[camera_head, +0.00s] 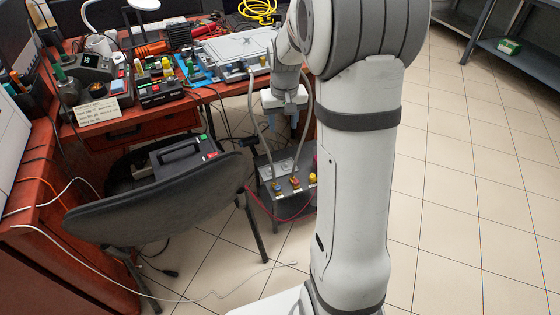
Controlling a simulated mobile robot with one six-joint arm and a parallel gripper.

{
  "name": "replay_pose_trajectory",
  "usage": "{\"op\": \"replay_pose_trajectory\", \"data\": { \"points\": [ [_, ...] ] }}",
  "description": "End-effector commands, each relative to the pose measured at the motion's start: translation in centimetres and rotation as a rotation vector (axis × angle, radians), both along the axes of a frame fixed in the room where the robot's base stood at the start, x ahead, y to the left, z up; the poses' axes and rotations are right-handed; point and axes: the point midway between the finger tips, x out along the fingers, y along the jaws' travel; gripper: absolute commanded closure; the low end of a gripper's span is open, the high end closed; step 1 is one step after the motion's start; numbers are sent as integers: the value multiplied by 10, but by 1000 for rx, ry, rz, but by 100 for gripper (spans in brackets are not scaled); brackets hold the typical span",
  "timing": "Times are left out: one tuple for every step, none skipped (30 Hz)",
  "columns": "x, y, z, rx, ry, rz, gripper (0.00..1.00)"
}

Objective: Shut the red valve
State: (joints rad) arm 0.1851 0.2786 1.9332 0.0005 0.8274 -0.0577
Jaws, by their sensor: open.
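A dark grey box (283,205) stands on the floor under the desk's right end. Two grey hoses, a left one (254,115) and a right one (308,100), rise from the box. My gripper (291,118) hangs above the box, between the hoses, open and apart from the fittings. My arm hides part of the box's right side.
A black chair (160,205) stands left of the box. A thin red cable (270,212) runs by the box. The red-brown desk (130,130) carries tools, a metal plate (228,47) and electronics. Open tiled floor (460,190) lies right, with grey shelves (520,60) at the back.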

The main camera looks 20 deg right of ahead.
Motion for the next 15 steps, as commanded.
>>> {"op": "replay_pose_trajectory", "data": {
  "points": [
    [17, -12, -51, 3, 18, -13, 55],
    [27, -18, -70, 4, 23, -19, 55],
    [39, -26, -96, 6, 30, -27, 55],
    [48, -33, -116, 6, 36, -34, 55],
    [56, -39, -136, 8, 42, -40, 55],
    [67, -48, -164, 9, 51, -48, 55],
    [74, -54, -184, 11, 57, -54, 55],
    [80, -60, -203, 12, 62, -60, 55],
    [87, -68, -229, 14, 68, -67, 55],
    [92, -73, -247, 16, 73, -72, 55],
    [97, -79, -263, 17, 77, -77, 55],
    [101, -85, -283, 18, 81, -83, 55],
    [104, -89, -297, 19, 85, -87, 55],
    [107, -92, -309, 20, 88, -90, 55],
    [110, -97, -323, 20, 91, -94, 55]
  ]
}}
